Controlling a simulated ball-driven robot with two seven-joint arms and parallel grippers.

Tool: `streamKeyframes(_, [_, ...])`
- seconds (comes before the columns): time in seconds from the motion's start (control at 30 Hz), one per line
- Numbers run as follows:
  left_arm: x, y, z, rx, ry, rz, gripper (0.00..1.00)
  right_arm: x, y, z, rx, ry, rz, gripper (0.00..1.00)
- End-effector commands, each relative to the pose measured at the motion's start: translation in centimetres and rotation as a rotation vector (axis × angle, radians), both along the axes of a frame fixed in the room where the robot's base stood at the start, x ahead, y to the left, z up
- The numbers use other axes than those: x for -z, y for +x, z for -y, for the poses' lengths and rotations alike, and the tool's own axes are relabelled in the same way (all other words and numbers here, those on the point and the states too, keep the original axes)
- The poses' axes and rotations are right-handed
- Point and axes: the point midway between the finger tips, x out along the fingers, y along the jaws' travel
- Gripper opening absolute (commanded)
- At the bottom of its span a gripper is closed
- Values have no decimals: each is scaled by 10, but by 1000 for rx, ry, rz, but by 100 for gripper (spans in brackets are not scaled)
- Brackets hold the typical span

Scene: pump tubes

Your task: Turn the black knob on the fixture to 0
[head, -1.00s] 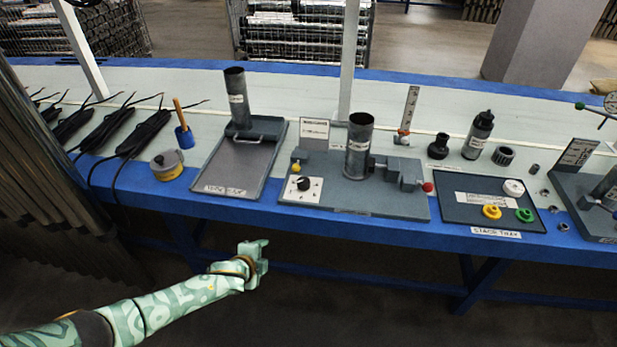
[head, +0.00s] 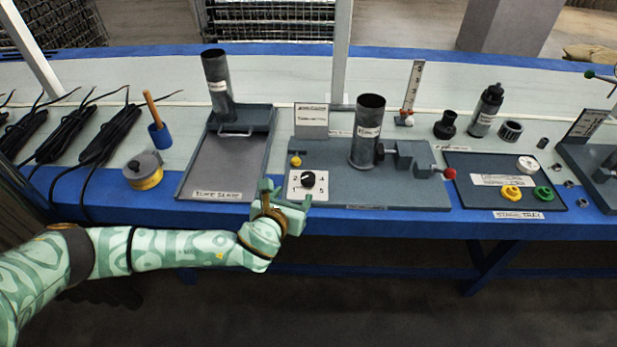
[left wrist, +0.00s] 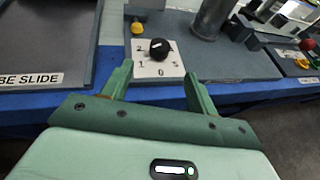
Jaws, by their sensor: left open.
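The black knob (head: 308,179) sits on a white numbered plate (head: 318,190) at the front left of the grey fixture (head: 400,190). In the left wrist view the knob (left wrist: 159,48) shows a white mark on its top, and the plate's 0 (left wrist: 161,73) lies on the side nearest my gripper. I cannot tell for sure which number the mark points to. My left gripper (head: 290,190) is open and empty at the bench's front edge, just short of the plate. In the left wrist view its fingers (left wrist: 158,78) stand either side of the plate's near part, apart from the knob. My right gripper is not in view.
A dark upright tube (head: 368,135) and a red-tipped clamp (head: 425,160) stand on the fixture, with a yellow knob (head: 295,160) behind the plate. A slide tray (head: 220,165) lies to the left. A stage tray (head: 470,190) lies to the right.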

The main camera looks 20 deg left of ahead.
Motion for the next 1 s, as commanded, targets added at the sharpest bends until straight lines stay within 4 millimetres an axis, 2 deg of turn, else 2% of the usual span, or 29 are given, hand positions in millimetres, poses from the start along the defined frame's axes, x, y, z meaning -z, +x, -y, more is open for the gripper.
streamKeyframes(0.03, [14,11,0,-1,1,-4,59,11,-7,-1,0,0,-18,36])
streamKeyframes(0.13, [27,36,0,-1,0,-6,59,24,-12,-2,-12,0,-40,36])
streamKeyframes(0.2, [34,53,0,-1,-2,-7,59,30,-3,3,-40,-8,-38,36])
streamKeyframes(0.3, [44,76,-2,-1,-1,-9,59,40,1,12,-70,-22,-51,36])
streamKeyframes(0.5, [55,110,-2,-2,-2,-7,59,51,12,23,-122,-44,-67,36])
streamKeyframes(0.7, [55,123,-2,0,-3,-4,59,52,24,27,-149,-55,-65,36])
streamKeyframes(0.97, [53,124,-2,0,-3,-2,59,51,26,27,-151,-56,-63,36])
streamKeyframes(1.0, [53,124,-2,0,-3,-2,51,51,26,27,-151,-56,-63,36])
